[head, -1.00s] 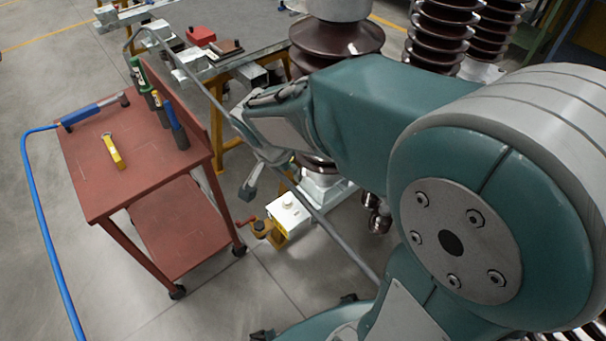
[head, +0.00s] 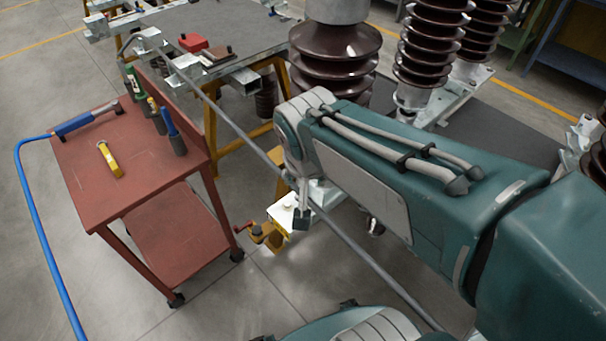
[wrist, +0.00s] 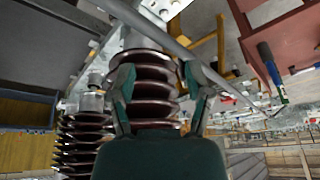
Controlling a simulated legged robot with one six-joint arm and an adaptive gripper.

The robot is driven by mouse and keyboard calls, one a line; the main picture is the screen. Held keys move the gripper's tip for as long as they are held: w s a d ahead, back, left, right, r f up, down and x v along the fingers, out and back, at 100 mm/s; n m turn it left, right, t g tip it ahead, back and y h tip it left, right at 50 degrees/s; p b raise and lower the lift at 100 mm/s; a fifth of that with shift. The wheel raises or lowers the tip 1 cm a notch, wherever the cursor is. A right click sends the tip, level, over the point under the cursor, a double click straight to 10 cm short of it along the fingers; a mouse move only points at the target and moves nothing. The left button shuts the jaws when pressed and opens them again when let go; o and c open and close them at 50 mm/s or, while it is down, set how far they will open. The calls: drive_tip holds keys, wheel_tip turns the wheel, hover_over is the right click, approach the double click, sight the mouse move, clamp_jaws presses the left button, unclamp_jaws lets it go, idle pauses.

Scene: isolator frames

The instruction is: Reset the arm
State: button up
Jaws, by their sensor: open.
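My arm, teal and grey, stretches across the right of the head view with its end towards the middle. My gripper (head: 302,218) hangs at its end, in front of the white box (head: 288,212) on the orange valve-like fitting and right of the red cart. In the wrist view my gripper (wrist: 157,78) shows two teal fingers spread apart with nothing between them. A brown ribbed insulator (wrist: 152,88) is seen beyond the fingers; I cannot tell the distance. The box is partly hidden by the gripper.
The red cart (head: 110,205) at left carries a yellow tool (head: 109,159), a blue-handled tool (head: 85,122) and several upright tools. A long grey bar (head: 235,122) runs diagonally past the gripper. Brown insulators (head: 335,55) stand behind the arm. Floor shows between cart and arm.

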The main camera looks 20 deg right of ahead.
drive_tip(key=shift+d, duration=0.3)
drive_tip(key=s+r+n+t+y, duration=0.1)
drive_tip(key=s+r+n, duration=0.2)
drive_tip(key=s, duration=0.3)
drive_tip(key=shift+s+a+n+t, duration=0.2)
drive_tip(key=shift+n+t, duration=0.2)
drive_tip(key=shift+n, duration=0.5)
